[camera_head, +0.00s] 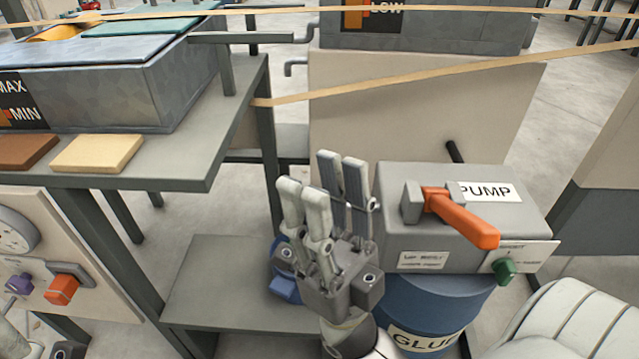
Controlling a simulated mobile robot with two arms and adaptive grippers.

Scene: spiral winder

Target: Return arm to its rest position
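My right gripper (322,182) points upward near the middle of the view. Its two finger pairs stand apart with nothing between them, so it is open and empty. It is just left of the grey pump box (470,230), in front of the drum's left side; I cannot tell whether it touches anything. The pump box has an orange lever (465,220) slanting down to the right. Only a small part of my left gripper (68,350) shows at the bottom left edge; its fingers are mostly out of frame.
The blue glue drum (430,305) stands under the pump box. A low grey shelf (225,275) is left of my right gripper. A grey table (190,165) bears a tank (165,90). Tan strips (400,78) cross above. A white roll (575,325) lies at lower right.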

